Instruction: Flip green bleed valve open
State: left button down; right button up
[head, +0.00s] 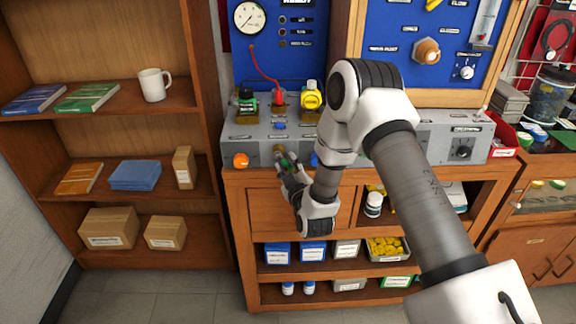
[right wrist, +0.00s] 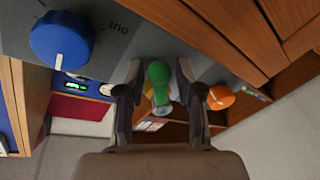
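The green bleed valve handle (right wrist: 158,72) shows in the right wrist view between the two fingers of my right gripper (right wrist: 160,84). The fingers are spread apart, with a gap visible on each side of the handle, so they do not look closed on it. In the head view my right gripper (head: 285,168) is at the front face of the grey bench (head: 262,138), and its fingers partly hide the green handle (head: 291,157). A brass-coloured fitting (head: 279,149) shows just above the fingers. My left gripper is not in view.
An orange knob (head: 240,160) is left of my gripper on the bench front. A large blue knob (right wrist: 61,40) is close by on the other side, partly hidden by my arm in the head view. A wooden cabinet (head: 262,180) is below, and shelves (head: 213,130) stand left.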

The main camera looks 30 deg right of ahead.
grip_shut()
jog(key=shift+r+p, duration=0.2)
jog(key=shift+p, duration=0.2)
jog(key=n+p, duration=0.2)
jog(key=r+n+p, duration=0.1)
jog(key=shift+s+d+g+p, duration=0.2)
jog(key=shift+d+g+p, duration=0.1)
jog(key=shift+g+p, duration=0.1)
jog(key=shift+f, duration=0.3)
jog(key=shift+o, duration=2)
grip_release()
jog(key=shift+d, duration=0.1)
jog(key=shift+s, duration=0.1)
jog(key=v, duration=1.1)
jog(key=shift+s+a, duration=0.25)
jog(key=shift+s, duration=0.1)
